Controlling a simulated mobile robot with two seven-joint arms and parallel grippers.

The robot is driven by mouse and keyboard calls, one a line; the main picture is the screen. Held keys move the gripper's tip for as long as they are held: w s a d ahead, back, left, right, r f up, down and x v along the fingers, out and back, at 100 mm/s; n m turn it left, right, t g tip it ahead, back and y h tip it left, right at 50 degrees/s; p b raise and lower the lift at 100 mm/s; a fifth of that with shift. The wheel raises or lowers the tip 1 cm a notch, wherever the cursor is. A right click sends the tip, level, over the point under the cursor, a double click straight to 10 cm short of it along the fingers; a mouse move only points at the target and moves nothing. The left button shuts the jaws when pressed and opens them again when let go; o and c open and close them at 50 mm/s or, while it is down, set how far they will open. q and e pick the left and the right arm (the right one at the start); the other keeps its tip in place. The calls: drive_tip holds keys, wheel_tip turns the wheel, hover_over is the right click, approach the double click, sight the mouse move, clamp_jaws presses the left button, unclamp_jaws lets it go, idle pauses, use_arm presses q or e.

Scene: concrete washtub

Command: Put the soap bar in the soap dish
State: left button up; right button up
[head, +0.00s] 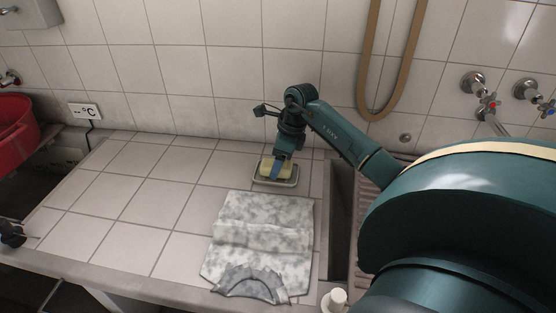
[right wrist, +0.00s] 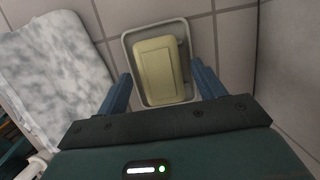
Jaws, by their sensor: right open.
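The pale yellow soap bar (head: 268,167) lies in the shallow grey soap dish (head: 262,181) on the tiled counter near the back wall. In the right wrist view the soap bar (right wrist: 162,68) lies flat inside the rim of the dish (right wrist: 152,28). My right gripper (head: 276,171) is directly above the dish. In the wrist view its blue fingers (right wrist: 161,70) are spread, one on each side of the soap and dish, with a gap to the soap. A dark part at the left edge looks like my left gripper (head: 12,234); its fingers are unclear.
A grey-white mottled cloth (head: 265,225) lies in front of the dish. A basin (head: 341,215) is right of the counter, with taps (head: 487,104) and a brown hose (head: 366,75) on the wall. A red tub (head: 14,135) stands at left. The left counter is clear.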

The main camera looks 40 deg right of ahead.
drive_tip(key=v, duration=1.1)
drive_tip(key=shift+r, duration=0.35)
